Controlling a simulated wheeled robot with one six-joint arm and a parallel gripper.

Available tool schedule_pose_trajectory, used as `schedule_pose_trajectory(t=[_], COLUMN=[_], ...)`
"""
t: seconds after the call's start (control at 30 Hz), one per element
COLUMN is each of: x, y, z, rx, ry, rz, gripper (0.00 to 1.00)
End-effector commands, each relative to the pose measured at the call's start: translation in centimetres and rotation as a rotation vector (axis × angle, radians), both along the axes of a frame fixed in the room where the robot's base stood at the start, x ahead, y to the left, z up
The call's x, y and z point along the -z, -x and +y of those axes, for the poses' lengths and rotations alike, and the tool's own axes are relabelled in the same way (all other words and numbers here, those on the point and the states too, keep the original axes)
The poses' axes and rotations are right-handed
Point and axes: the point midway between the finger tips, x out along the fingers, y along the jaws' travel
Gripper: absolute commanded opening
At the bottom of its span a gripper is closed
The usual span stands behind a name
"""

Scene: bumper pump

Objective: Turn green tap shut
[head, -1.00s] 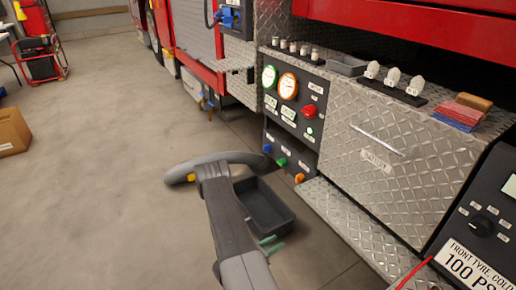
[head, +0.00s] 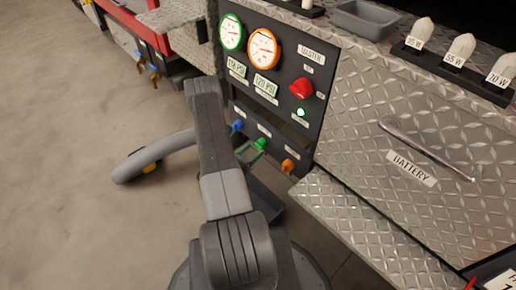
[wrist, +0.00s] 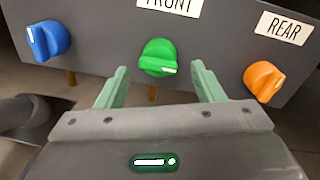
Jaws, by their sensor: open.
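The green tap (wrist: 158,57) is a round knob with a raised grip on the dark lower panel, under a label ending in FRONT. A white mark shows at the lower right of its grip. It also shows in the head view (head: 261,144), between the blue and orange taps. My gripper (wrist: 160,84) is open, its pale green fingers on either side of the green tap and a little below it in the wrist view. I cannot tell whether the fingers touch it. In the head view my gripper (head: 249,153) is at the panel, partly hidden by my arm.
A blue tap (wrist: 48,41) is left and an orange tap (wrist: 264,80) right, close to the fingers. Above are a red master knob (head: 301,89) and two gauges (head: 263,48). Open floor (head: 70,200) is at left.

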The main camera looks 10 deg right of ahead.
Motion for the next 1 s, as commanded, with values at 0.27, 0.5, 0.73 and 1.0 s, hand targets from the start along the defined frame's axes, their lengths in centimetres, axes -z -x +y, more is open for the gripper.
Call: schedule_pose_trajectory(t=[0.27,0.5,0.73,1.0], x=[0.1,0.0,0.0,0.0], y=[-1.9,-2.3,-2.3,-2.2], z=[-2.7,-3.1,-3.1,-3.1], rx=[0.002,-0.001,-0.001,0.001], ry=[0.001,0.001,0.0,0.001], rz=[-0.002,0.0,0.001,0.001], gripper=[0.62,0.62,0.48,0.21])
